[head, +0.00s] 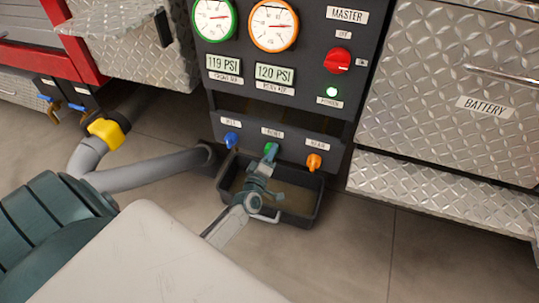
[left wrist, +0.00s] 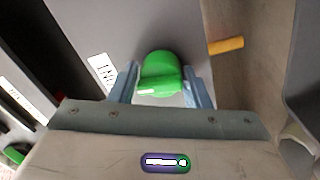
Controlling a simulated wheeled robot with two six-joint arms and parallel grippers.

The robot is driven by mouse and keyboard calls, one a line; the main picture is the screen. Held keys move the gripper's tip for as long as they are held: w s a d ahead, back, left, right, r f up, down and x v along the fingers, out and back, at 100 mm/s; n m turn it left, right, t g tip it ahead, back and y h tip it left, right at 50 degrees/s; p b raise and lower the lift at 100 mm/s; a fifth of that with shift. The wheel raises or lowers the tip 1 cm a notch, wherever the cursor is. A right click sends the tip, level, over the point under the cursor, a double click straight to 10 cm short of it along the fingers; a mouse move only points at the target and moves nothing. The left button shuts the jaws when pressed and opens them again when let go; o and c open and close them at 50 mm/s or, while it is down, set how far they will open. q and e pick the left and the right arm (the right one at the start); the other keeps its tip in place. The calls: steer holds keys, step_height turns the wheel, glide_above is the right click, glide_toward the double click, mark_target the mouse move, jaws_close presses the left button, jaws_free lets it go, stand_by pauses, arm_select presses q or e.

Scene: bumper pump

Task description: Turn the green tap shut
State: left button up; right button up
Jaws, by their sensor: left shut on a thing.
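The green tap (head: 269,148) sits on the lower panel of the dark pump cabinet, between a blue tap and an orange tap. My left gripper (head: 271,153) is at the green tap and hides much of it in the head view. In the left wrist view the green tap (left wrist: 161,75) lies between the two blue-grey fingers of the left gripper (left wrist: 161,90). The fingers are shut on it. My right gripper is in neither view.
The blue tap (head: 232,139) is to the left and the orange tap (head: 314,161) to the right, close by. A dark tray (head: 311,216) stands on the floor below. A grey hose (head: 150,172) with a yellow fitting (head: 106,133) runs at the left. Gauges and a red master knob (head: 337,60) are above.

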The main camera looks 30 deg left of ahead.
arm_select(q)
steer(key=shift+s+f+n, duration=0.1)
steer(key=shift+f+n, duration=0.1)
steer(key=shift+n, duration=0.7)
steer(key=o, duration=0.9)
steer(key=p+v, duration=0.1)
steer(key=v, duration=0.9)
steer(key=shift+s, duration=0.35)
steer(key=shift+d, duration=0.15)
